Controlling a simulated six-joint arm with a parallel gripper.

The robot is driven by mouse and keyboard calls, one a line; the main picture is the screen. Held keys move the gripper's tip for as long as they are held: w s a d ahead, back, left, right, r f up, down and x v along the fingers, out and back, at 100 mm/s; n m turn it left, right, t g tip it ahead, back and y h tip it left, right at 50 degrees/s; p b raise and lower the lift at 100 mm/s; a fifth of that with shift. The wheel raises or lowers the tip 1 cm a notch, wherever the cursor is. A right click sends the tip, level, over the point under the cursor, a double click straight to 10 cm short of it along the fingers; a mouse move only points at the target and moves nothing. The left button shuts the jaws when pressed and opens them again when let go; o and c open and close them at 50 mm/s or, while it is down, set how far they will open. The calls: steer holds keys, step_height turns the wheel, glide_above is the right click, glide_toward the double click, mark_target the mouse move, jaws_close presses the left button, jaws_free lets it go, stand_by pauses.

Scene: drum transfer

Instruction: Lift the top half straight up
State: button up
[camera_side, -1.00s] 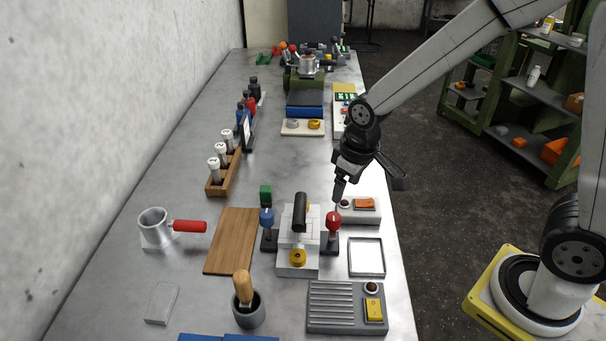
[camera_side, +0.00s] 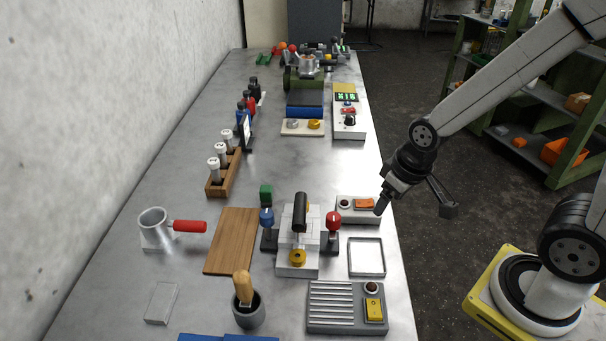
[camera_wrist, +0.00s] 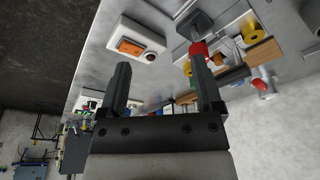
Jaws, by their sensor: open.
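A light grey two-part block (camera_side: 297,262) stands on the bench, with a black handle (camera_side: 300,211) upright on its top half (camera_side: 313,222) and a yellow knob (camera_side: 297,257) on its front. A blue-knobbed clamp (camera_side: 267,222) stands to its left and a red-knobbed clamp (camera_side: 333,222) to its right. My gripper (camera_side: 415,208) is open and empty, to the right of the block and apart from it, over the bench's right edge. In the wrist view its fingers (camera_wrist: 161,65) are spread with nothing between them; the right finger partly hides the red knob (camera_wrist: 199,48).
A switch box with an orange switch (camera_side: 364,203) lies between my gripper and the block. A shallow square tray (camera_side: 367,270) and a ridged grey panel (camera_side: 332,307) sit nearer. A wooden board (camera_side: 232,242) lies left. Bare bench (camera_side: 310,163) shows behind the block.

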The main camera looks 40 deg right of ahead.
steer(key=shift+w, duration=0.1)
steer(key=shift+c, duration=0.2)
steer(key=n+y, duration=0.1)
steer(key=n, duration=1.9)
glide_toward(300, 207)
steer(key=shift+g, duration=0.4)
steer(key=d+f, duration=0.1)
steer(key=s+d+f, duration=0.1)
steer(key=d+f, duration=0.1)
steer(key=shift+s+f, duration=0.25)
steer(key=shift+s, duration=0.1)
steer(key=w+a+n, duration=0.1)
steer(key=n, duration=0.1)
steer(key=w+a+n, duration=0.1)
steer(key=n, duration=0.1)
steer(key=w+a+n, duration=0.1)
steer(key=n, duration=0.2)
steer(key=shift+y, duration=0.3)
steer(key=shift+a+f, duration=0.1)
steer(key=shift+f, duration=0.05)
steer(key=shift+x, duration=1.2)
